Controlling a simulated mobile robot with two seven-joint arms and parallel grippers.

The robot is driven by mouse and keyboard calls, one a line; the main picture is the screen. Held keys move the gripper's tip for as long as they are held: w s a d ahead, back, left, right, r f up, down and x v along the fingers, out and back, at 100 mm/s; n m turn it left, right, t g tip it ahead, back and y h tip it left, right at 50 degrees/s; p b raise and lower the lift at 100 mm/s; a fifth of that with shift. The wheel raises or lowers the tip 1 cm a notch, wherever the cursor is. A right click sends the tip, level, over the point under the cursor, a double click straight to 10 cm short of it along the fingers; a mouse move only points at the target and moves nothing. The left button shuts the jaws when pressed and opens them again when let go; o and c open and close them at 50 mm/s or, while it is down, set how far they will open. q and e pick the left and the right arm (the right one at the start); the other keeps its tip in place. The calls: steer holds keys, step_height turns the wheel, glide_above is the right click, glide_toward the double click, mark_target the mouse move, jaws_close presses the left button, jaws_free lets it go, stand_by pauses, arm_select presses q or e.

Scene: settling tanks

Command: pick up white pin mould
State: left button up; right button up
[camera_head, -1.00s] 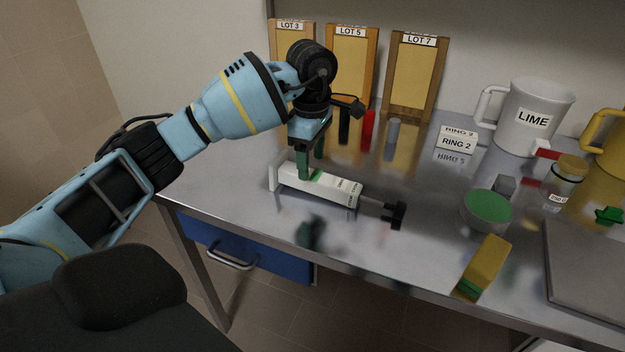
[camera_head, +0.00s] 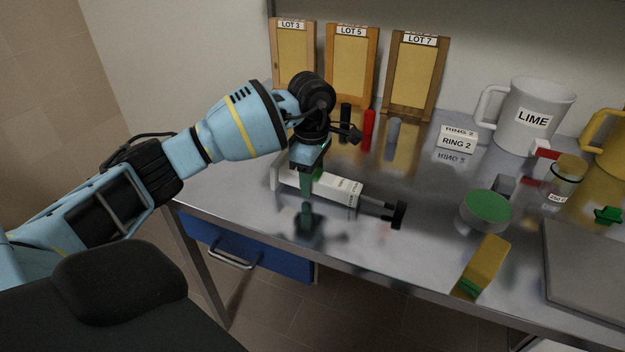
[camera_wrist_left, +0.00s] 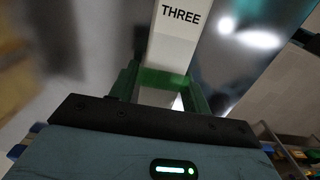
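The white pin mould (camera_head: 340,189) is a long white block with a printed label and a green patch, lying on the metal table. A rod with a black knob (camera_head: 397,214) extends from its right end. The left gripper (camera_head: 306,196) points down at the mould's left part, with one green finger in front of its near side. In the left wrist view the white block (camera_wrist_left: 172,48), marked THREE, runs between the two green fingers (camera_wrist_left: 163,90). The fingers look open and straddle it; contact cannot be made out. The right gripper is not in view.
Behind stand black, red (camera_head: 367,130) and grey cylinders and framed LOT boards (camera_head: 351,65). The front table edge is near.

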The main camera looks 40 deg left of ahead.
arm_select(q)
steer(key=c, duration=0.8)
steer(key=shift+c, duration=0.2)
steer(key=shift+r, duration=0.1)
steer(key=shift+r, duration=0.5)
step_height(320, 180, up, 2)
steer(key=shift+r, duration=0.2)
steer(key=s+d, duration=0.3)
steer(key=s, duration=0.1)
steer(key=s+d+r, duration=0.1)
steer(key=s+d, duration=0.2)
steer(key=s, duration=0.1)
steer(key=s+d+b, duration=0.1)
steer(key=s+d, duration=0.3)
steer(key=shift+s+r, duration=0.2)
steer(key=shift+s, duration=0.05)
